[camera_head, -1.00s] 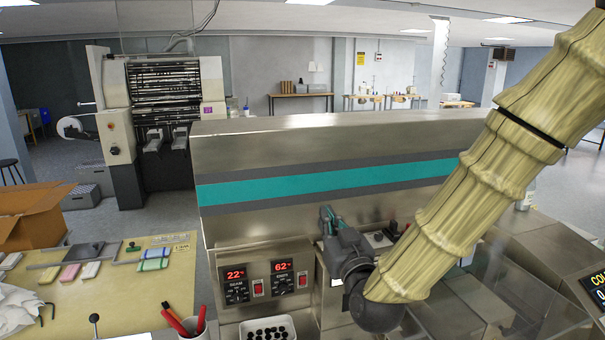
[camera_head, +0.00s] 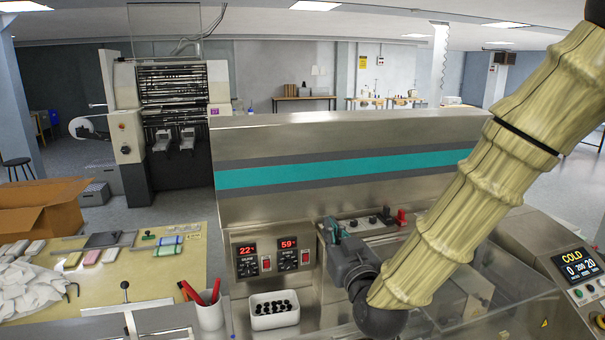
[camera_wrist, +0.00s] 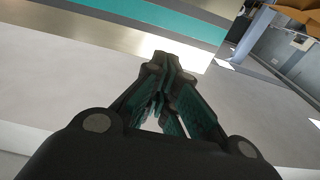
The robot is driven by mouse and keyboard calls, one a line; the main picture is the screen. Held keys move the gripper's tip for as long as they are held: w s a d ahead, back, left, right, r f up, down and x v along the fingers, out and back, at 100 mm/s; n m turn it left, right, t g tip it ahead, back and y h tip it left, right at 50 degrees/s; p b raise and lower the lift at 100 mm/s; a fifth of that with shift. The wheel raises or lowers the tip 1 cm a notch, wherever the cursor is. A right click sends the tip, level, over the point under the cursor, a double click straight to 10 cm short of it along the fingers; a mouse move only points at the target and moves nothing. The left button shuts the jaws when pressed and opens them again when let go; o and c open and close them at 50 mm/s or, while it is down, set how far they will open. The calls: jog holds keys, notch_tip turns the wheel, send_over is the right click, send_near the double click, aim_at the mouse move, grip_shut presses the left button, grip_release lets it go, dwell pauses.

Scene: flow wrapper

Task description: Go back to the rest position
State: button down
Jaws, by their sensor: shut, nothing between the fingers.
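My gripper (camera_head: 333,230) is at the end of my arm, in front of the flow wrapper (camera_head: 350,143), a steel machine with a teal stripe. It is above the machine's front ledge, right of the two red temperature displays (camera_head: 267,248). In the wrist view my gripper (camera_wrist: 160,75) has its dark fingers with teal pads brought together at the tips, with nothing seen between them. The wrapper's steel and teal panel (camera_wrist: 150,20) shows beyond the fingers.
A white bin of black pieces (camera_head: 274,312) and a cup with red pens (camera_head: 209,312) stand at the front. A work table (camera_head: 120,290) with small bars is at left, beside a cardboard box (camera_head: 40,205).

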jog(key=s+d+f+g+h, duration=0.1)
jog(key=s+d+f+g, duration=0.15)
jog(key=f, duration=0.85)
jog(key=s+d+f+m+g+h, duration=0.1)
jog(key=s+f+g, duration=0.2)
jog(key=f, duration=0.7)
jog(key=s+d+f+g, duration=0.2)
jog(key=s+f+g, duration=0.1)
jog(key=f, duration=0.8)
jog(key=s+d+f+m+g+h, duration=0.1)
jog(key=s+d+f+g, duration=0.25)
jog(key=s+f, duration=0.55)
jog(key=s+d+f+m+g+h+b, duration=0.1)
jog(key=s+d+f+g, duration=0.25)
jog(key=s+f, duration=0.6)
jog(key=s+d+f+m+g+h, duration=0.1)
jog(key=s+d+f+g, duration=0.4)
jog(key=s, duration=0.8)
notch_tip(320, 180, down, 24)
jog(key=a+t+b, duration=0.1)
jog(key=t+b, duration=0.1)
jog(key=b, duration=2.1)
jog(key=shift+w+f+b, duration=0.25)
jog(key=shift+w+b, duration=0.05)
jog(key=shift+w, duration=0.05)
